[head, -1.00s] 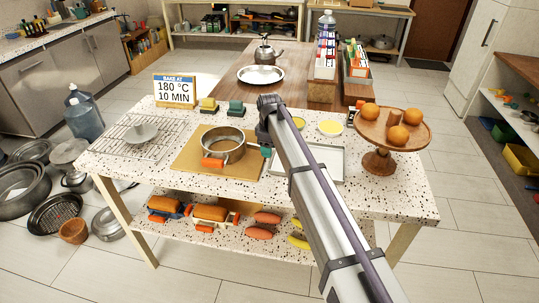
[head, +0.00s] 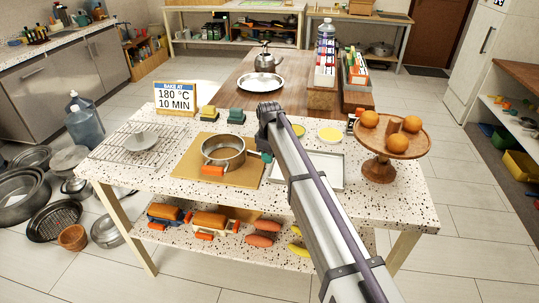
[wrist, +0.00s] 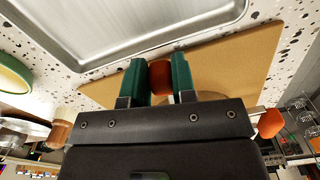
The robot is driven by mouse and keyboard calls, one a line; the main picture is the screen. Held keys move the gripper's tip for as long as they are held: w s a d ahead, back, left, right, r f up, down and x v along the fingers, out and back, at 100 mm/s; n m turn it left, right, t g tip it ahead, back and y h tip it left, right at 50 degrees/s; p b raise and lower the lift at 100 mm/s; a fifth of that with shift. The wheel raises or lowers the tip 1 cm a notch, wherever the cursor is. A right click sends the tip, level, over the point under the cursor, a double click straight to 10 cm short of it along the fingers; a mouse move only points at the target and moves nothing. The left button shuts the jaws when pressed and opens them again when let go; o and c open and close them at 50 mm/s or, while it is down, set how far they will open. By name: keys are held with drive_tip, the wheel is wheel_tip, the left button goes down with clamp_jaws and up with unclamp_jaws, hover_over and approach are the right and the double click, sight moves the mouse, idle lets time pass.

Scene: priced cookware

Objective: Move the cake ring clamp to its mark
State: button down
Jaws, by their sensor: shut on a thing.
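The cake ring clamp (head: 223,152) is a round metal ring with orange grips. It is on the tan board (head: 185,172) on the speckled table, with one orange grip at its front left. My gripper (head: 266,157) comes down at the right side of the ring. In the wrist view, the green fingers of my gripper (wrist: 160,80) are shut on an orange grip (wrist: 160,75). Another orange piece (wrist: 270,122) shows at the right there. My gripper body hides most of the ring in that view. I cannot tell whether the ring touches the board.
A grey tray (head: 335,172) lies right of the board, partly behind my arm. A wooden stand (head: 380,170) with oranges is farther right. A wire rack (head: 125,150) with a bowl is at left. A sign (head: 175,97) and yellow and green blocks (head: 207,112) stand behind.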

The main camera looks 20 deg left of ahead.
drive_tip(key=shift+s+m, duration=0.4)
drive_tip(key=shift+m, duration=0.1)
drive_tip(key=c, duration=0.9)
unclamp_jaws()
wheel_tip(320, 180, up, 11)
drive_tip(key=p, duration=1)
drive_tip(key=shift+f+p, duration=0.1)
drive_tip(key=shift+p, duration=0.3)
